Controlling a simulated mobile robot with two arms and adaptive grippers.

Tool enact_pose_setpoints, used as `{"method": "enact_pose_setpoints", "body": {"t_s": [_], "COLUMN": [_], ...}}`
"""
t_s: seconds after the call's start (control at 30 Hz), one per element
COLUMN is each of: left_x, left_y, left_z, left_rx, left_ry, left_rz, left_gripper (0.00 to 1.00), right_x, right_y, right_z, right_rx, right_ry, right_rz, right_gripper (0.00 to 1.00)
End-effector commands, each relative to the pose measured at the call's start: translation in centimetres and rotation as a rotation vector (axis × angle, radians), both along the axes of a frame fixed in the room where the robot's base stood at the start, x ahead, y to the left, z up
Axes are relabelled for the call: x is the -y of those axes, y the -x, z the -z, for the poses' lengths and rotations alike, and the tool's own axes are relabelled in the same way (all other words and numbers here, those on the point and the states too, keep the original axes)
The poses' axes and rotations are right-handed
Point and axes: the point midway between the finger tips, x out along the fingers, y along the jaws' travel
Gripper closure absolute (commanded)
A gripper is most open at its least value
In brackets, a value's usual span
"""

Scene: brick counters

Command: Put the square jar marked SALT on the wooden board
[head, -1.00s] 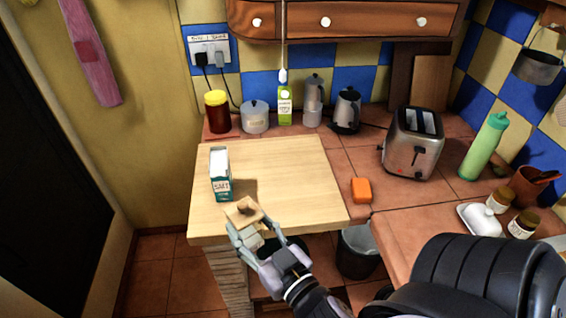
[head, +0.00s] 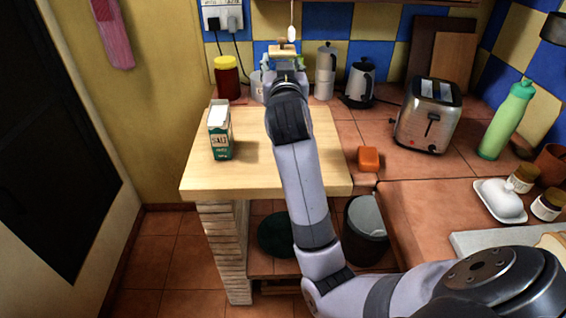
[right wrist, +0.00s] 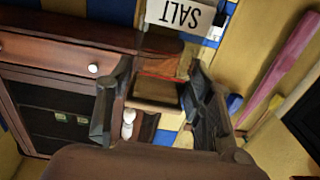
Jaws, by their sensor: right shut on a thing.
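My right gripper (head: 285,65) is shut on a square jar (head: 284,49) with a wooden top. In the head view it is over the back of the worktop and hides most of the jar. In the right wrist view the jar (right wrist: 180,14) shows upside down, with a white label reading SALT, and its wooden top is between the fingers (right wrist: 160,75). The pale wooden board (head: 255,175) is a thick slab at the left of the counter. Its back edge is partly hidden by my arm, so I cannot tell whether the jar touches anything. My left gripper is not in view.
A teal and white carton (head: 220,135), also lettered, stands on the board's left part. A red-brown jar (head: 228,78), a moka pot (head: 325,72) and a kettle (head: 359,80) line the back. An orange block (head: 369,158) lies right of the board. The board's front is clear.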

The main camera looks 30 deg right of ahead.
Motion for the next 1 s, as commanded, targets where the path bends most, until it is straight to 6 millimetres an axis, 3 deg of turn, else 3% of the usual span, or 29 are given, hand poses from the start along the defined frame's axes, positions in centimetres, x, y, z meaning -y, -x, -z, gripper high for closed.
{"method": "enact_pose_setpoints", "body": {"t_s": [0.17,0.63,1.0], "left_x": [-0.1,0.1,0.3], "left_y": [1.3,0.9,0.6], "left_z": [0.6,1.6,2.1], "left_rx": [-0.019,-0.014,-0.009], "left_ry": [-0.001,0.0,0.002], "left_rz": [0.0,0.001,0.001], "left_gripper": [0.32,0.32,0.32], "right_x": [0.4,0.3,0.3], "right_y": [-0.2,-0.2,-0.2], "right_z": [1.0,12.8,16.9], "right_rx": [-0.003,-0.003,-0.001], "right_ry": [0.002,0.002,0.0], "right_rz": [0.007,0.006,0.005], "right_gripper": [1.0,1.0,1.0]}}
